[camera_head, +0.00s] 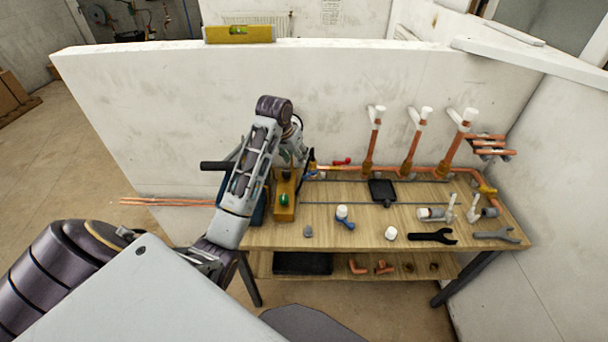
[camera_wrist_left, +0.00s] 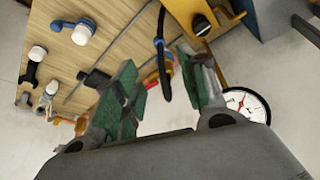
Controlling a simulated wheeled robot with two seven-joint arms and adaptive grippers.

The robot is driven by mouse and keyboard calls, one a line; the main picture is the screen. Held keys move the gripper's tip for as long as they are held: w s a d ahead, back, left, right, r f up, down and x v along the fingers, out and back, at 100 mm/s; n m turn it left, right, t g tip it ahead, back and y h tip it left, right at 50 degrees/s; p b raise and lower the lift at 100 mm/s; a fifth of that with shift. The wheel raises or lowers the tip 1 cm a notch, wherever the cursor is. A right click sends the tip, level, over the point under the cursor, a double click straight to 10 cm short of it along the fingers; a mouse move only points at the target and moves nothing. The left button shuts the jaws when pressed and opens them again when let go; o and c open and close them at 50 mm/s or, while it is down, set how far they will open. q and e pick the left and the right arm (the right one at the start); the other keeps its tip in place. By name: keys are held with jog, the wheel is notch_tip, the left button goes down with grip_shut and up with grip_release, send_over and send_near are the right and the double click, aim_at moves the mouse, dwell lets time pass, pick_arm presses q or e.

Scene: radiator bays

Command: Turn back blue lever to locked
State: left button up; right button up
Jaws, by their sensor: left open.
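A blue part, which looks like the blue lever (camera_wrist_left: 160,44), shows in the left wrist view beside a dark, curved strip or hose. It lies beyond and between the fingers of my left gripper (camera_wrist_left: 162,80), which is open with green pads. I see no contact, and cannot tell the lever's exact angle. In the head view my left gripper (camera_head: 298,155) is at the left end of the copper pipe run, mostly hidden by its own wrist. A red lever (camera_head: 342,161) sits just to its right. My right gripper is not in view.
A yellow unit (camera_head: 284,205) stands left on the wooden bench (camera_head: 380,207). A round gauge (camera_wrist_left: 246,105) is close to my right finger in the wrist view. Upright copper pipes (camera_head: 410,140) line the wall. A blue-handled white fitting (camera_head: 343,215) and wrenches (camera_head: 433,236) lie in front.

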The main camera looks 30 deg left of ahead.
aim_at(304, 175)
pick_arm(q)
jog(key=shift+f, duration=0.1)
jog(key=shift+p+x, duration=0.85)
jog(key=shift+x, duration=6)
grip_shut()
